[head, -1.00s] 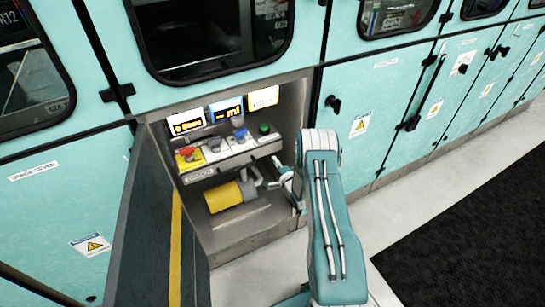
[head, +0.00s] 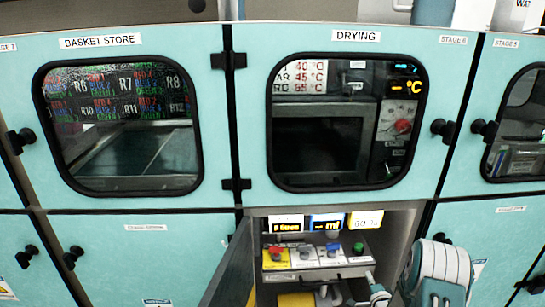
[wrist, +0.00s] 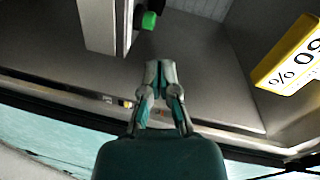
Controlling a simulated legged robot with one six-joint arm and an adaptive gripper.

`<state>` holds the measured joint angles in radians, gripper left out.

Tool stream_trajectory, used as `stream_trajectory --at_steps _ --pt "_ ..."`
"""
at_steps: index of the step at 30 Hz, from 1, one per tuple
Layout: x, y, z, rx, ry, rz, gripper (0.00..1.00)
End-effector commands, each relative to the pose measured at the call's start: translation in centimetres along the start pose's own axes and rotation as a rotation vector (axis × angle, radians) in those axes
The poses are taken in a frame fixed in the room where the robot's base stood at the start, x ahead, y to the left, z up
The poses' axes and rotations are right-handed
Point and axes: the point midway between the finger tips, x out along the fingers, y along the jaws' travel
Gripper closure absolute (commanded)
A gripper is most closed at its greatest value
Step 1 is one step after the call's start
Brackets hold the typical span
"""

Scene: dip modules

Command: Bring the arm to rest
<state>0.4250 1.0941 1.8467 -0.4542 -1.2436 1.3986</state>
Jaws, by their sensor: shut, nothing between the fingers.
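My gripper (wrist: 160,70) is shut and empty in the wrist view, its fingertips together. Grey cabinet walls lie beyond it, with a green button (wrist: 149,21) above and slightly left of the tips. In the head view my arm's teal and white links show at the bottom right, cut off by the lower edge. The gripper end (head: 375,290) shows only in part there, low in front of the open recess.
The recess holds a control panel (head: 318,258) with coloured buttons, displays above and a yellow cylinder (head: 296,300) below. An open door (head: 232,272) stands at its left. Windowed teal cabinets, labelled BASKET STORE (head: 100,41) and DRYING (head: 356,36), rise above.

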Motion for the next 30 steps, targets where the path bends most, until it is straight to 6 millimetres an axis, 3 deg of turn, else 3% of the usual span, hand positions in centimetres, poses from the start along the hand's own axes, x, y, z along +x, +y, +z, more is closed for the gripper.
stream_trajectory --at_steps 1,7,14,23,30 --pt "0.3 -2.2 -0.3 -0.051 -0.001 0.021 1.00" --pt "0.2 -8.8 -0.9 -0.245 -0.008 0.139 1.00" --pt "-2.0 -16.1 -0.8 -0.445 -0.037 0.269 1.00" --pt "-8.2 -24.1 0.6 -0.667 -0.118 0.422 1.00" --pt "-15.0 -28.7 2.5 -0.819 -0.226 0.524 1.00"
